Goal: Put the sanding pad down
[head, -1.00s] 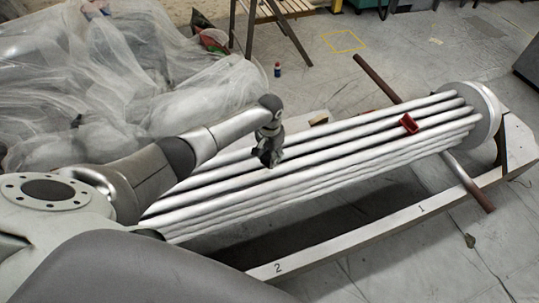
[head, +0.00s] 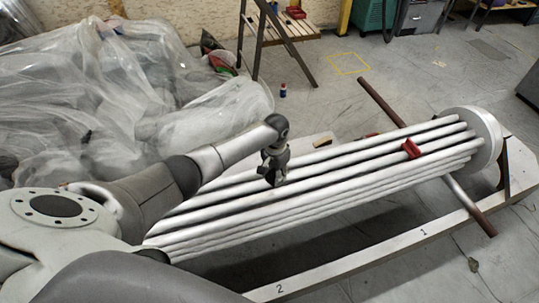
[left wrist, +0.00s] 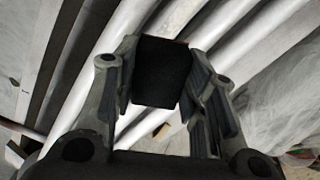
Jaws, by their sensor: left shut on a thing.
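My left gripper (head: 275,180) hangs over the bundle of pale tubes (head: 330,185), near its middle. In the left wrist view the left gripper (left wrist: 158,90) is shut on a dark block, the sanding pad (left wrist: 160,72), held between its two fingers. Tubes run behind the pad in that view; I cannot tell whether the pad touches them. In the head view the pad is too small and dark to make out from the gripper. My right gripper is not in view.
A red object (head: 411,149) sits on the tubes toward the round end plate (head: 484,135). A brown bar (head: 378,100) crosses under the tubes. A small bottle (head: 283,90) stands on the floor. Plastic sheeting (head: 120,90) covers things at left.

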